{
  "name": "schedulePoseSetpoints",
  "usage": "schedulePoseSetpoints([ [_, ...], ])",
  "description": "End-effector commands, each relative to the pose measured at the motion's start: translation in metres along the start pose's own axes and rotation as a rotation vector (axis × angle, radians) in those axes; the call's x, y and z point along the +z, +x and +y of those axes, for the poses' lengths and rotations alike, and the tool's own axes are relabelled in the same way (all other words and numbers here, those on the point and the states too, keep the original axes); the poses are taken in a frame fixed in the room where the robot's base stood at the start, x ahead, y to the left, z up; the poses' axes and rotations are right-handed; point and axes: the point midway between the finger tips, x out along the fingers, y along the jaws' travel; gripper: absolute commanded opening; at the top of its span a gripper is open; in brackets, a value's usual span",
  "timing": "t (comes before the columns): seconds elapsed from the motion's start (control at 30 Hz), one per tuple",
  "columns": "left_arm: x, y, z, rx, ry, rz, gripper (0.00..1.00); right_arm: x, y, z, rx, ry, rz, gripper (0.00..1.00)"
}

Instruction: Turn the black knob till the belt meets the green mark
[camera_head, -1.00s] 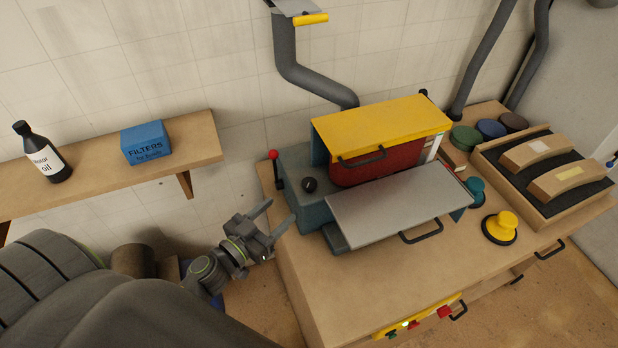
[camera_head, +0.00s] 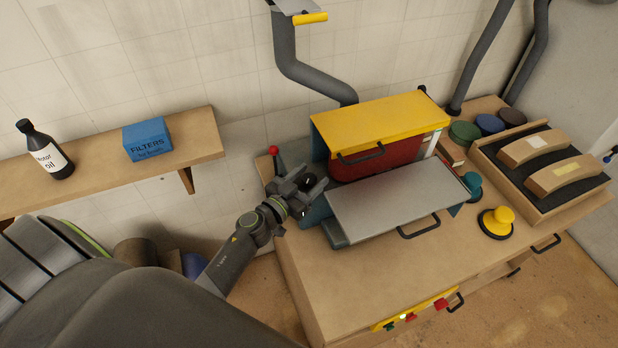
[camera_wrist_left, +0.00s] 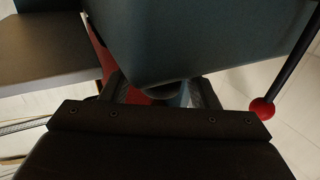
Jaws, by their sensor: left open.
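The black knob (camera_head: 311,182) is on the left end of the teal sander (camera_head: 338,237), partly covered by my left gripper (camera_head: 306,184). My left gripper is open, with its fingers close around the knob; I cannot tell whether they touch it. The red belt (camera_head: 375,164) shows under the yellow cover (camera_head: 382,122). I cannot make out the green mark. My right gripper is out of view.
A red-balled lever (camera_head: 274,150) stands just left of the gripper and also shows in the wrist view (camera_wrist_left: 262,108). A grey table plate (camera_head: 395,200) lies to the right. A shelf (camera_head: 90,180) holds a bottle (camera_head: 45,150) and a blue box (camera_head: 147,139).

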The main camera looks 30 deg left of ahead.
Motion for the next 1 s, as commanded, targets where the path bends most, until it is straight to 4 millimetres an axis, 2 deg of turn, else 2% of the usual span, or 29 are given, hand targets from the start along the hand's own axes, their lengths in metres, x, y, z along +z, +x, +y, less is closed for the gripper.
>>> schedulePoseSetpoints([
  [0.1, 0.000, 0.000, 0.000, 0.000, 0.000, 0.000, 0.52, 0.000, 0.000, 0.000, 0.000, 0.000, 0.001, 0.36],
  [0.4, 0.000, 0.000, 0.000, 0.000, 0.000, 0.000, 0.13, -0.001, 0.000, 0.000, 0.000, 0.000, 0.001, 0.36],
  [0.67, -0.001, 0.000, -0.001, 0.034, 0.001, -0.001, 0.13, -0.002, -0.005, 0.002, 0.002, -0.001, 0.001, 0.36],
  [1.0, -0.003, 0.000, -0.001, 0.238, 0.001, -0.002, 0.13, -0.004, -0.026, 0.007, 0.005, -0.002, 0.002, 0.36],
])
